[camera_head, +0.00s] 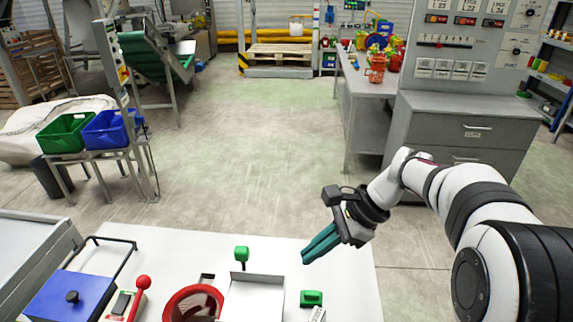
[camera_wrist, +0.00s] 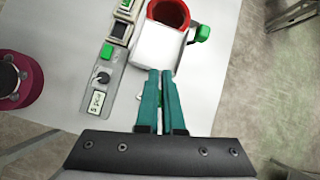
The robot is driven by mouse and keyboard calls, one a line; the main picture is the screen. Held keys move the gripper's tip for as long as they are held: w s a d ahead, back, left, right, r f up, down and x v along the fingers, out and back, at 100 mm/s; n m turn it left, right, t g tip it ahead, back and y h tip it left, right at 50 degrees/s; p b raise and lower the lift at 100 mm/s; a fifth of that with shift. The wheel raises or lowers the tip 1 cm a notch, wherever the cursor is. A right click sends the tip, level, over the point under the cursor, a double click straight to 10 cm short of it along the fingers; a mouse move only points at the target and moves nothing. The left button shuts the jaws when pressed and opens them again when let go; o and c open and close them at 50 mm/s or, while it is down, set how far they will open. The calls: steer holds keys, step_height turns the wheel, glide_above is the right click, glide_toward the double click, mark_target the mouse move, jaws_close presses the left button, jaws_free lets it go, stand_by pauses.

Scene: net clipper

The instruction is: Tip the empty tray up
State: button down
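The white tray (camera_head: 257,296) is a shallow open box on the white table, cut off by the bottom edge of the head view. Its visible inside is bare, and it also shows in the wrist view (camera_wrist: 158,48) just beyond my fingertips. I cannot tell whether it is tilted. My gripper (camera_head: 305,256) has two teal fingers close together, with nothing between them. It is above the table, to the right of the tray in the head view. In the wrist view the fingertips (camera_wrist: 161,73) overlap the tray's near edge; I cannot tell whether they touch it.
A red round container (camera_head: 193,303) stands left of the tray. A green knob (camera_head: 241,253) is behind it, and a green piece (camera_head: 311,298) is to its right. A blue box (camera_head: 68,298) and a red-knobbed lever (camera_head: 142,282) are further left. The table's right rear is clear.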

steer(key=w+f+m+y, duration=0.1)
steer(key=w+f+m, duration=0.2)
steer(key=w, duration=0.4)
steer(key=shift+w+a+f+y, duration=0.15)
steer(key=shift+w+a+y, duration=0.05)
steer(key=shift+w+y, duration=0.2)
glide_toward(249, 257)
steer(key=x, duration=0.6)
steer(key=shift+w+f, duration=0.1)
steer(key=shift+d, duration=0.1)
